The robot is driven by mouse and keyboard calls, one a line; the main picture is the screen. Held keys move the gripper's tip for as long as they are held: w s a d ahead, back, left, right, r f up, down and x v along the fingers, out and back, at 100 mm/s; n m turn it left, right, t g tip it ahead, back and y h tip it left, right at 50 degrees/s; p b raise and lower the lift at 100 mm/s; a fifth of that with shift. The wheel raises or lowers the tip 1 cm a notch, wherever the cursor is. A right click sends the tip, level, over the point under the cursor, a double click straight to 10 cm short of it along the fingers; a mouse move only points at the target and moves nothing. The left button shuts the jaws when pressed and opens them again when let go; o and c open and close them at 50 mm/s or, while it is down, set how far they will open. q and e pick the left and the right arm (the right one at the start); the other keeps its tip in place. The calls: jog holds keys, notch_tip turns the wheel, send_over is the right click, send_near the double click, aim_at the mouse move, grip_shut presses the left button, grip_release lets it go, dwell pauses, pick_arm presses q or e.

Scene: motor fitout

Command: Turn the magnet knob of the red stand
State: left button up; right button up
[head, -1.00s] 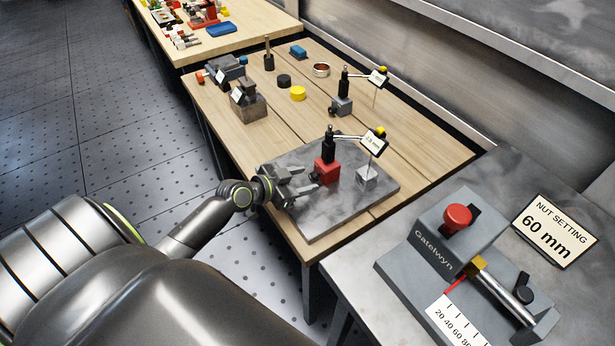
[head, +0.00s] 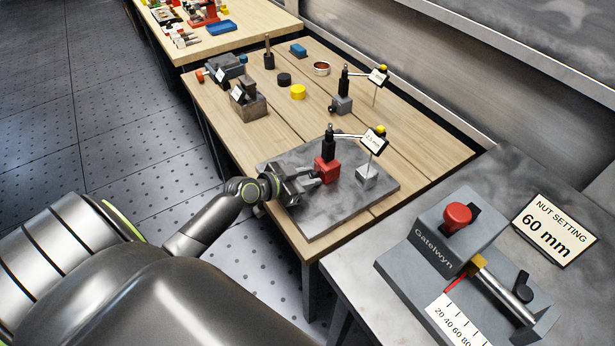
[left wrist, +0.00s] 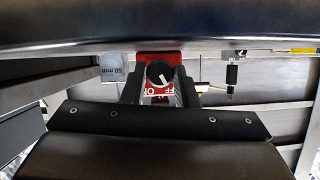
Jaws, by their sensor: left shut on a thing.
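The red stand (head: 327,170) stands upright on the grey plate (head: 335,209), with a black post and an arm holding a small white label card (head: 375,141). In the left wrist view the red stand (left wrist: 145,59) faces me, with a round black knob (left wrist: 159,73) bearing a white pointer mark and partly hidden white lettering below it. My left gripper (head: 314,180) is at the left side of the red stand, its fingers (left wrist: 159,88) shut on the knob. In the head view the gripper hides the knob. My right gripper is not in view.
A small grey block (head: 366,176) sits on the plate right of the red stand. A second, grey stand (head: 342,104) is farther back, near yellow and black round pieces. A grey Gatelwyn device (head: 440,240) with a red button stands on the front right bench.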

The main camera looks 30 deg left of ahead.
pick_arm(q)
jog(key=shift+a+f+n+h+b, duration=0.1)
jog(key=shift+f+n+h+b, duration=0.25)
jog(key=shift+b, duration=0.5)
jog(key=shift+r+n+g+h+b, duration=0.25)
jog(key=shift+n+g+h+b, duration=0.1)
jog(key=shift+n+b, duration=0.25)
jog(key=shift+r, duration=0.1)
jog(key=o, duration=0.9)
jog(key=shift+o, duration=0.5)
jog(key=p+v, duration=0.1)
jog(key=v, duration=1.6)
jog(key=shift+s, duration=0.15)
